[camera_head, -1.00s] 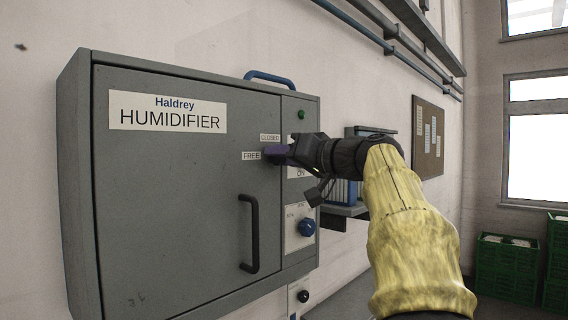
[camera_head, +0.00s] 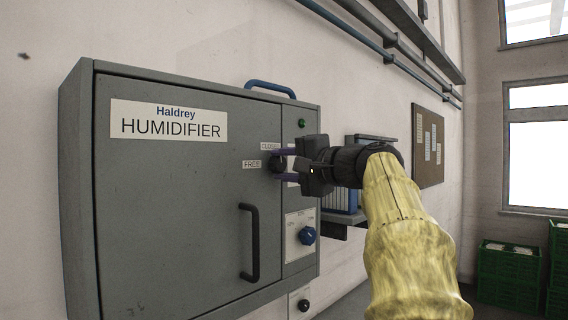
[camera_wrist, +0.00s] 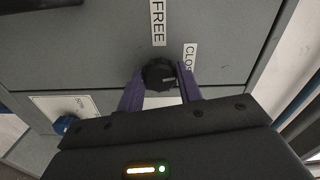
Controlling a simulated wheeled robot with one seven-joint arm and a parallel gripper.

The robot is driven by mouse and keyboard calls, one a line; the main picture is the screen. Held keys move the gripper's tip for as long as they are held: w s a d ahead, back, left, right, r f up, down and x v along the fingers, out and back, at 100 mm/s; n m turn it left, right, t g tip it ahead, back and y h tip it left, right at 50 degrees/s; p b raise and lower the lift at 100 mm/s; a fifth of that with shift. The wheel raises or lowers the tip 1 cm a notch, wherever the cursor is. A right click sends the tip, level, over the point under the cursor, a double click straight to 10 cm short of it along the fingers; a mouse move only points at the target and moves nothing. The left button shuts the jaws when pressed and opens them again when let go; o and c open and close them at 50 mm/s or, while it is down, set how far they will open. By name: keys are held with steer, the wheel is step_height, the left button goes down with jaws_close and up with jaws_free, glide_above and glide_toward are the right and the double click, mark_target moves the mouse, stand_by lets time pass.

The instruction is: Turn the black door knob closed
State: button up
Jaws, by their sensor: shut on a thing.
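The black door knob (camera_head: 275,163) is on the right part of the grey humidifier door (camera_head: 180,220), beside the FREE and CLOSED labels. In the wrist view the round knob (camera_wrist: 159,73) sits between the two purple fingers of my gripper (camera_wrist: 161,88). My gripper (camera_head: 282,162) reaches it from the right in the head view, one finger above and one below, and is shut on it. The FREE label (camera_wrist: 158,22) and the CLOSED label (camera_wrist: 190,57), partly covered by a finger, show next to the knob. Which label the knob points at is unclear.
A black door handle (camera_head: 249,243) stands out below the knob. A blue dial (camera_head: 307,235) and a green light (camera_head: 301,124) are on the side panel. A blue handle (camera_head: 270,88) tops the cabinet. Green crates (camera_head: 505,270) stand far right.

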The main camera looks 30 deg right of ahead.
steer(key=shift+m, duration=1.1)
steer(key=o, duration=1)
steer(key=shift+s, duration=0.1)
steer(key=b+v, duration=0.4)
steer(key=v, duration=1.3)
steer(key=shift+d, duration=0.1)
